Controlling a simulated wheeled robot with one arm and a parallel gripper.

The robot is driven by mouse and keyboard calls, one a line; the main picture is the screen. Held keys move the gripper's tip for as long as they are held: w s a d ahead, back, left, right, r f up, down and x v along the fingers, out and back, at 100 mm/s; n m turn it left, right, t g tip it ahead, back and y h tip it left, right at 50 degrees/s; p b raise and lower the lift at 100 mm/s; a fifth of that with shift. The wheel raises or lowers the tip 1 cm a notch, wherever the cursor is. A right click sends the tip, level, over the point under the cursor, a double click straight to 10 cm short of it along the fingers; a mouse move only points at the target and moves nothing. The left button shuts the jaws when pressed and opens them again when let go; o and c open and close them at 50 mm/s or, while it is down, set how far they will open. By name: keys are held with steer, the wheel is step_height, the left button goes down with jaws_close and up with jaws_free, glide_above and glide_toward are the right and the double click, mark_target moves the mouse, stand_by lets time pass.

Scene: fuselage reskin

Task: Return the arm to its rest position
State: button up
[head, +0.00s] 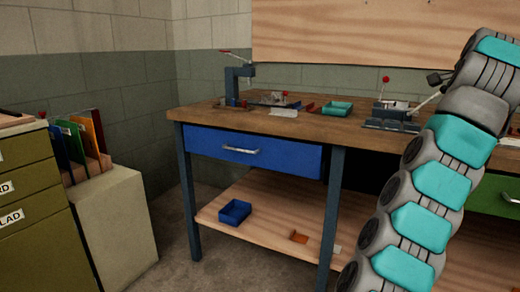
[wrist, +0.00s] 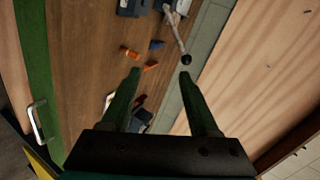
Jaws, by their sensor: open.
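My arm rises along the right side of the head view, its grey and teal links in front of the workbench (head: 300,118). My gripper is outside the head view. In the wrist view my gripper (wrist: 160,75) shows two dark green fingers spread apart with nothing between them. Beyond the fingertips are the wooden bench top (wrist: 85,60) and a lever with a dark ball end (wrist: 186,59). I cannot tell how far the fingers are from the lever.
A blue bin (head: 235,212) sits on the lower shelf. An olive cabinet (head: 35,200) stands left. Floor shows between cabinet and bench. Small orange pieces (wrist: 130,53) lie on the bench.

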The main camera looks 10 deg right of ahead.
steer(key=w+a+f+n+y, duration=0.2)
steer(key=a+n, duration=0.1)
steer(key=a, duration=0.3)
steer(key=w+a+f+n+g+y, duration=0.1)
steer(key=w+a+n+y, duration=0.1)
steer(key=a, duration=0.3)
steer(key=w+a+f+n+y, duration=0.2)
steer(key=a+n, duration=0.1)
steer(key=a, duration=0.3)
steer(key=s+a+f+n+g+y, duration=0.1)
steer(key=s+a+f+n+g, duration=0.2)
steer(key=a, duration=0.6)
steer(key=s+a+f+n+y, duration=0.1)
steer(key=s+a+f+n, duration=0.4)
steer(key=a, duration=0.4)
steer(key=s+a+f+n+g, duration=0.35)
steer(key=s+a+f, duration=0.45)
steer(key=s+f, duration=0.45)
steer(key=s+f+n+g, duration=0.1)
steer(key=s+f, duration=0.4)
steer(key=s, duration=0.3)
steer(key=s+f+g, duration=0.2)
steer(key=s+f, duration=0.3)
steer(key=s, duration=0.4)
steer(key=s+f+n+g+h, duration=0.1)
steer(key=s+f+g, duration=0.1)
steer(key=s+f, duration=0.4)
steer(key=s, duration=0.3)
steer(key=shift+a+n, duration=0.35)
